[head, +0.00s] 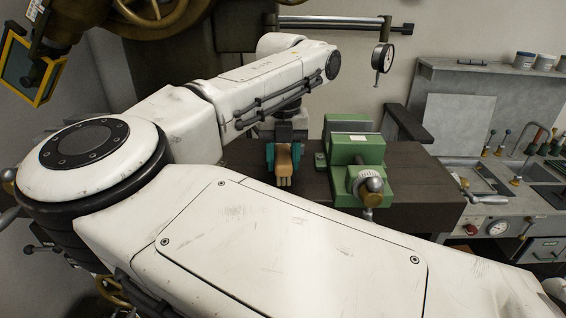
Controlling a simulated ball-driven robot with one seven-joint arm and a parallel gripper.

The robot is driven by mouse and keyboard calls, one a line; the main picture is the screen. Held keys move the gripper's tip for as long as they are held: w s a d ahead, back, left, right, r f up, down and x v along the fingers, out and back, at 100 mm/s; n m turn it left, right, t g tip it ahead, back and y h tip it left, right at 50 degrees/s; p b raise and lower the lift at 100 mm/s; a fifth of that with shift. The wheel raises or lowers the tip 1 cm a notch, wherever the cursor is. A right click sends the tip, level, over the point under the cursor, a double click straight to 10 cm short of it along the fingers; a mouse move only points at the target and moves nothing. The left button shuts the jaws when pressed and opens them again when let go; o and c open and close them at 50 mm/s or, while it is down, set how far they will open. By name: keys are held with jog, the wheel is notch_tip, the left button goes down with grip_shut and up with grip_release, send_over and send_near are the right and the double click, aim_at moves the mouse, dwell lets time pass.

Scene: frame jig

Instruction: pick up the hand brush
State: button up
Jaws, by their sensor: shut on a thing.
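The hand brush (284,164) shows as a small tan, wooden-looking piece with pale ends pointing down, above the dark brown bench top (420,185). My gripper (283,155) is shut on it, with a teal finger on each side. The upper part of the brush is hidden by the gripper and my white arm. I cannot tell whether its lower end touches the bench.
A green vise-like fixture (358,150) with a round metal knob stands just right of the gripper. A dial gauge (382,57) hangs from a bar above it. A grey machine panel (500,215) with levers is at the right. My arm hides the bench's front left.

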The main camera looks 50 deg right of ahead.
jog(key=s+a+r+b, duration=0.3)
jog(key=s+r+b, duration=0.1)
jog(key=s+r, duration=0.8)
jog(key=shift+s+a, duration=0.3)
jog(key=shift+s, duration=0.55)
jog(key=o, duration=0.6)
jog(key=c, duration=0.5)
jog(key=shift+o, duration=0.2)
jog(key=shift+w, duration=0.1)
